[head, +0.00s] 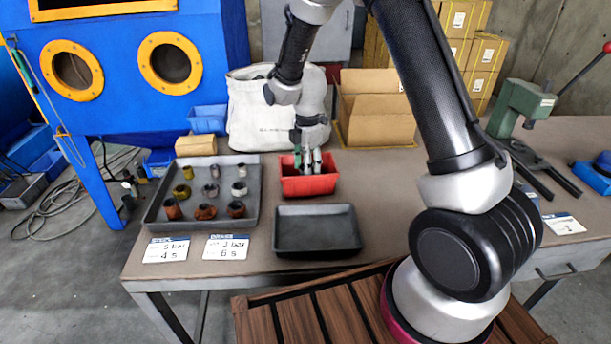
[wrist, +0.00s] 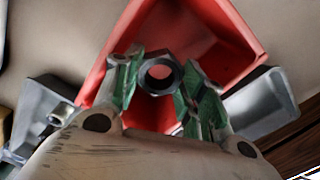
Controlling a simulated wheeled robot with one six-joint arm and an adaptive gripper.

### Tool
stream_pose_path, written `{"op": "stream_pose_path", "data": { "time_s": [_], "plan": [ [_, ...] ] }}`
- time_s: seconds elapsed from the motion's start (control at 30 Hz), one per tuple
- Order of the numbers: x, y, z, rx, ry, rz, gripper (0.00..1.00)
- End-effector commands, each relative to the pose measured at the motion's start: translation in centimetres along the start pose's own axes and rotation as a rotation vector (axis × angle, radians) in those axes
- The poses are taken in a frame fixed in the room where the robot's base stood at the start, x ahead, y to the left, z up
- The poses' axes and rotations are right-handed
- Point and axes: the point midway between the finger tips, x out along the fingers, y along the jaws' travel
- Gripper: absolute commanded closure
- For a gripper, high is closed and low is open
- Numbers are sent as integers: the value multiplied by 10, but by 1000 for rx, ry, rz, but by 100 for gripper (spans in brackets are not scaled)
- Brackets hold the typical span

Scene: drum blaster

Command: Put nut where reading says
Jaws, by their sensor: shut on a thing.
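My gripper (head: 308,160) is over the red bin (head: 308,186). In the wrist view, my gripper (wrist: 158,88) has green-padded fingers shut on a dark nut (wrist: 178,74), a ring with a round hole. The nut is above the red bin (wrist: 228,38), whose red inside shows through the hole; its height above the bin floor is unclear. In the head view the fingers hide the nut. Two cards, a left card (head: 167,250) reading about "5 bar 4 s" and a right card (head: 226,247) reading about "3 bar 6 s", lie at the table's front edge.
A grey tray (head: 250,208) with several nuts and sleeves is left of the red bin. An empty dark tray (head: 317,233) is in front of it. A white bag (head: 250,110) and an open carton (head: 378,120) stand behind. A green press (head: 520,105) is at right.

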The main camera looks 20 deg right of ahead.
Motion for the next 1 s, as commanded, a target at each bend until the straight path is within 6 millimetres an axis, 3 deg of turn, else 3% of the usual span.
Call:
{"op": "stream_pose_path", "data": {
  "time_s": [0.27,0.73,0.77,0.8,1.0],
  "plan": [
    [35,0,0,0,0,-1,89],
    [43,0,0,0,0,0,89],
    [43,0,0,1,0,0,56],
    [43,0,0,1,0,0,50],
    [43,0,0,1,0,1,50]
  ]
}}
